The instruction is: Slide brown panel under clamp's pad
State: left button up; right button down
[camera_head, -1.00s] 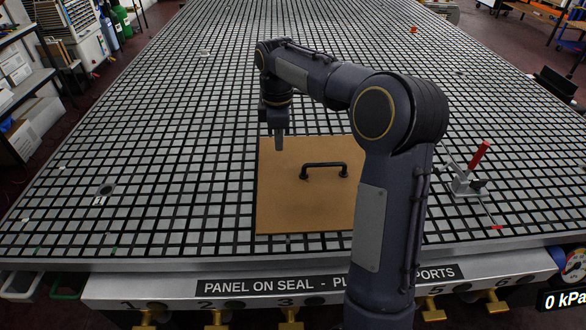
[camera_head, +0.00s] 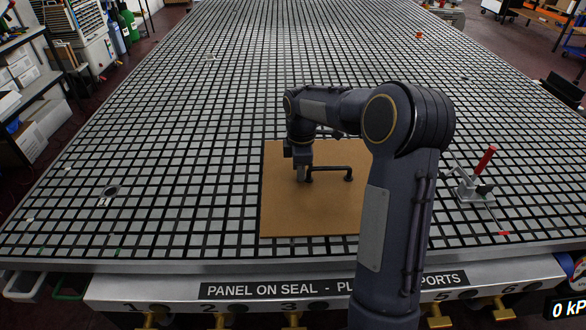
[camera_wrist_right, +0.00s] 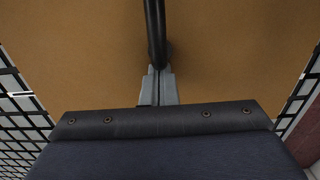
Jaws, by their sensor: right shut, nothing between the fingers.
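The brown panel (camera_head: 285,215) lies flat on the grid table, its right part hidden behind my right arm. A black bar handle (camera_head: 330,168) stands on it. The clamp (camera_head: 474,186), with a red lever and a red-tipped arm, is on the table to the right, apart from the panel. My right gripper (camera_head: 303,176) is at the left end of the handle. In the right wrist view its fingers (camera_wrist_right: 160,84) are together and empty, close by the handle bar (camera_wrist_right: 155,35); whether they touch it I cannot tell. My left gripper is out of view.
The grid table (camera_head: 180,160) is mostly bare around the panel. A small round fitting (camera_head: 111,191) sits at the left. A front rail (camera_head: 230,291) carries numbered brass valves. The strip between panel and clamp is partly hidden by my arm.

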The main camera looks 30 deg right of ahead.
aim_at(339, 169)
jog(key=shift+s+d, duration=0.1)
jog(key=s+d, duration=0.2)
jog(key=d, duration=0.2)
jog(key=s+d+p, duration=0.1)
jog(key=s+d, duration=0.1)
jog(key=d, duration=0.1)
jog(key=s+d+p, duration=0.1)
jog(key=s+d, duration=0.2)
jog(key=d, duration=0.1)
jog(key=shift+d, duration=0.35)
jog(key=shift+w+a, duration=0.1)
jog(key=shift+w+a, duration=0.15)
jog(key=shift+a, duration=0.1)
jog(key=shift+w+a, duration=0.35)
jog(key=shift+a, duration=0.3)
jog(key=shift+w+a, duration=0.35)
jog(key=shift+a, duration=0.25)
jog(key=shift+w+a+r, duration=0.1)
jog(key=shift+w+r, duration=0.05)
jog(key=shift+r, duration=0.3)
jog(key=shift+w+a+r, duration=0.1)
jog(key=shift+r, duration=0.35)
notch_tip(339, 169, up, 8)
jog(key=shift+s+r+p, duration=0.1)
jog(key=shift+r+p, duration=0.05)
jog(key=shift+p, duration=0.2)
